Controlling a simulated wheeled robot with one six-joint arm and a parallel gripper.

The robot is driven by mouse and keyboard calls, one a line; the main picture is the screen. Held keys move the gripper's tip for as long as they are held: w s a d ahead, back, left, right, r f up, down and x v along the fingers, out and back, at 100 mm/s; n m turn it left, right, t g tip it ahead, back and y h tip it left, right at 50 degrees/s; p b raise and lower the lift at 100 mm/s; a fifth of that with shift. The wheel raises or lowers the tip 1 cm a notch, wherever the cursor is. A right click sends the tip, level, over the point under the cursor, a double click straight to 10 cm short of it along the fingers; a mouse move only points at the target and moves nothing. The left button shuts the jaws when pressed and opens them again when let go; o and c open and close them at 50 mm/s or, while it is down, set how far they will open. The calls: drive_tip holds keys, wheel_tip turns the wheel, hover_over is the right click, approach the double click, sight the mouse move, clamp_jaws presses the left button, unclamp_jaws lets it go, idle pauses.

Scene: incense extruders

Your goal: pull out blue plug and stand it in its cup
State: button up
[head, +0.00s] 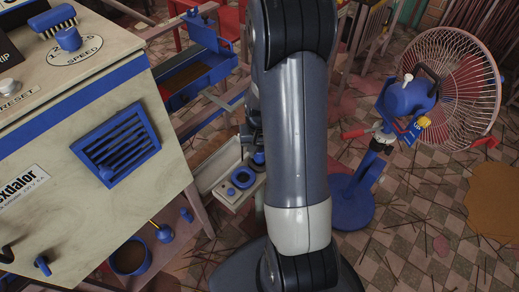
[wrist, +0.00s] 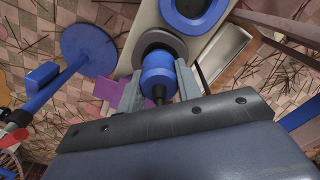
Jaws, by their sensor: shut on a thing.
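The blue plug (wrist: 157,80) is a short blue cylinder with a dark stem. In the wrist view my gripper (wrist: 158,74) is shut on it, a grey finger on either side. Just beyond the plug is a dark-rimmed round cup (wrist: 172,41) in a pale tray (wrist: 118,97); the plug covers part of its opening. I cannot tell whether the plug stands in the cup or hangs above it. In the head view my arm hides most of the gripper, and a small blue piece (head: 258,158) shows beside the arm over the tray (head: 208,172).
A blue ring (wrist: 197,12) and a rectangular recess (wrist: 222,55) are in the tray. The machine (head: 70,180) with a blue vent (head: 118,143) stands left. A blue fan (head: 405,98) stands right. Thin sticks litter the tiled floor.

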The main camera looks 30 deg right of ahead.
drive_tip(key=shift+f+b, duration=0.5)
drive_tip(key=shift+f, duration=0.25)
drive_tip(key=o, duration=1.1)
drive_tip(key=shift+c, duration=0.2)
drive_tip(key=shift+r, duration=0.2)
wheel_tip(320, 180, up, 11)
drive_tip(key=p, duration=0.2)
drive_tip(key=shift+f+p, duration=0.2)
drive_tip(key=shift+p, duration=0.2)
